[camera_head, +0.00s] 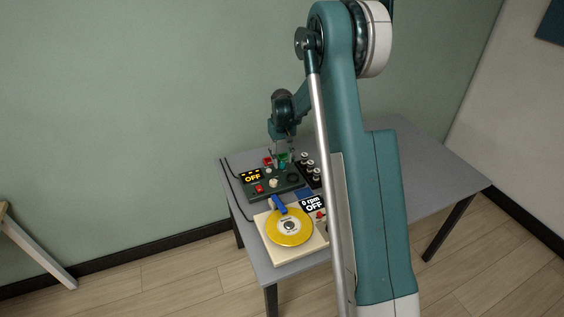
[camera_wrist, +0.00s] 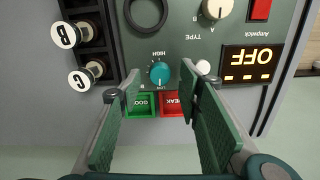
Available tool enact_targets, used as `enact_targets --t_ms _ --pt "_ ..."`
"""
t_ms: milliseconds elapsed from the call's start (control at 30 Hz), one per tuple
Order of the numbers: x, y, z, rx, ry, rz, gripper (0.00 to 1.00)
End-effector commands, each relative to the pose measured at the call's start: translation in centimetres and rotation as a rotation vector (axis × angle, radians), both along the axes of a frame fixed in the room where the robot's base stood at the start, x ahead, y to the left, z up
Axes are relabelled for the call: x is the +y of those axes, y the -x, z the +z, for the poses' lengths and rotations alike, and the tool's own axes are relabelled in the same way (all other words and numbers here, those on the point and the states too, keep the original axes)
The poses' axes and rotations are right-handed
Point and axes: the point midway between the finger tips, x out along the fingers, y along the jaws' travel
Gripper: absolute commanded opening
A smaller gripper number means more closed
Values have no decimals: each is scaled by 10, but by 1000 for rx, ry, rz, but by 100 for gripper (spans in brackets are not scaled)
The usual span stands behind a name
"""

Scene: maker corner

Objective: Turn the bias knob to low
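The bias knob (camera_wrist: 159,74) is a small round teal knob on the dark tester panel (camera_wrist: 200,45), with the word HIGH printed beside it in the wrist view. Which way its mark points is too small to tell. My gripper (camera_wrist: 157,84) is open, with one green finger on each side of the knob in the picture and clear gaps between. I cannot tell how far the fingertips are above the panel. In the head view my gripper (camera_head: 284,160) is over the back of the tester (camera_head: 270,195), and the knob is hard to make out there.
Near the knob are a green button (camera_wrist: 139,105), a red one (camera_wrist: 174,104), a white knob (camera_wrist: 217,9) and a display (camera_wrist: 248,64) reading OFF. A rack of labelled cylinders (camera_wrist: 92,70) stands beside the panel. A yellow-disc turntable (camera_head: 289,226) sits in front. The table's right is clear.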

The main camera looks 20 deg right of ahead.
Motion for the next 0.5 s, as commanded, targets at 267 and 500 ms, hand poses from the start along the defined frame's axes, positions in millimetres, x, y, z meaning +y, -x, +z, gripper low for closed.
enact_targets --t_ms 267,500 --pt "0 1 42 0 0 0 35" --pt "0 1 78 0 0 0 35"
